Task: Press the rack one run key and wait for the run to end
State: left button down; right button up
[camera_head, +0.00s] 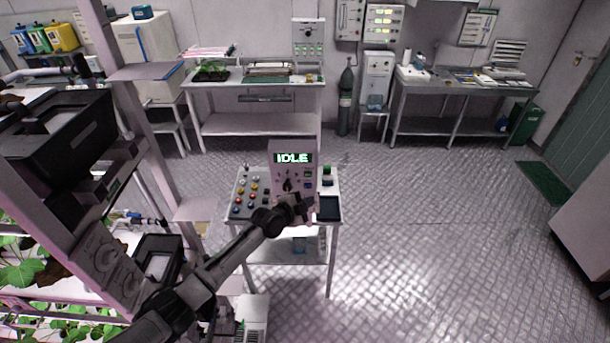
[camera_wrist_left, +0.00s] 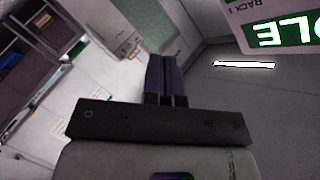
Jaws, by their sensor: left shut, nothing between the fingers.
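The rack one control box (camera_head: 278,160) stands on a small white table, and its screen (camera_head: 293,158) reads IDLE in bright letters. In the left wrist view the screen (camera_wrist_left: 285,30) and a "RACK 1" label show turned over at the top right. Below the screen in the head view are a dark knob and small keys; I cannot tell which is the run key, and the gripper hides part of the lower face. My left gripper (camera_head: 306,203) is just in front of the box's lower part; its fingers (camera_wrist_left: 167,75) are shut together and empty. My right gripper is out of view.
Coloured buttons (camera_head: 249,192) cover a panel left of the box, and a dark pad (camera_head: 329,209) lies to its right. A plant rack (camera_head: 100,262) stands close on the left. Benches line the back wall. The floor (camera_head: 430,240) on the right is clear.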

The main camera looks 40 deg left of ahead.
aim_at(308, 174)
pick_arm(q)
jog(key=shift+r+m, duration=0.1)
jog(key=shift+m, duration=0.6)
jog(key=shift+w, duration=0.1)
jog(key=shift+w+a+b, duration=0.9)
jog(key=shift+w+b, duration=0.25)
jog(key=shift+b, duration=0.75)
jog(key=shift+w+a+b, duration=0.9)
jog(key=shift+w+b, duration=0.2)
jog(key=shift+b, duration=0.8)
jog(key=shift+w+a+b, duration=0.9)
jog(key=shift+w+b, duration=0.25)
jog(key=shift+b, duration=0.75)
